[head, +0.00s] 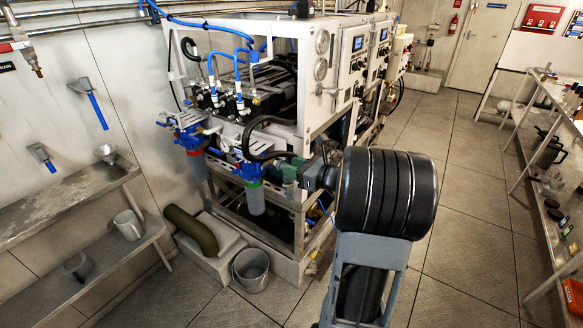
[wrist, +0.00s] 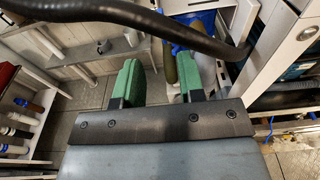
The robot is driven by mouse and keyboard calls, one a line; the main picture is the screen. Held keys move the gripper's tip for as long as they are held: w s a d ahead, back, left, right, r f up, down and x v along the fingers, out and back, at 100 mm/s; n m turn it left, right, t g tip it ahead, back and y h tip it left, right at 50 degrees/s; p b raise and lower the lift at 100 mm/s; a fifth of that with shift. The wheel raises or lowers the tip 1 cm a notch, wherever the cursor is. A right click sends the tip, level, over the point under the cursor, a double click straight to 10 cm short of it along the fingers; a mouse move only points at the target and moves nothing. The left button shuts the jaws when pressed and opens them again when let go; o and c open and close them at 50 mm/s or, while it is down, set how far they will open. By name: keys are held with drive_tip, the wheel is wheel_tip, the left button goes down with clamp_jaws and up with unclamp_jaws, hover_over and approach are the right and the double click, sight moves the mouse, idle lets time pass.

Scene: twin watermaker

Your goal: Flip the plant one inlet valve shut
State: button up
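The plant (head: 300,130) is a white-framed watermaker with blue filter heads on its near left side. One blue filter head with a green-blue bowl (head: 256,197) hangs at the front corner. Another blue filter head (head: 188,137) sits farther left. I cannot tell for certain which fitting is the plant one inlet valve or how its handle stands. My gripper (head: 290,172) reaches toward the front corner, close to the right of the nearer filter. In the wrist view its two green fingers (wrist: 158,78) stand apart with nothing visible between them. A blue part (wrist: 180,45) shows beyond them.
A black hose (wrist: 150,25) crosses in front of the fingers in the wrist view. A grey bucket (head: 250,269) and an olive cylinder (head: 192,229) are near the plant's base. Shelves (head: 80,203) line the left wall. Open floor (head: 460,220) lies to the right.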

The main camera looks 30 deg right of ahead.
sight(260, 160)
drive_tip(key=shift+t+y, duration=0.3)
drive_tip(key=shift+t, duration=0.4)
drive_tip(key=f+p+x, duration=0.1)
drive_tip(key=p+x, duration=0.2)
drive_tip(key=x, duration=0.1)
drive_tip(key=p+x, duration=0.2)
drive_tip(key=x, duration=0.3)
drive_tip(key=f+p+x, duration=0.1)
drive_tip(key=p+x, duration=0.2)
drive_tip(key=x, duration=0.1)
drive_tip(key=shift+w+f+p, duration=0.3)
clamp_jaws()
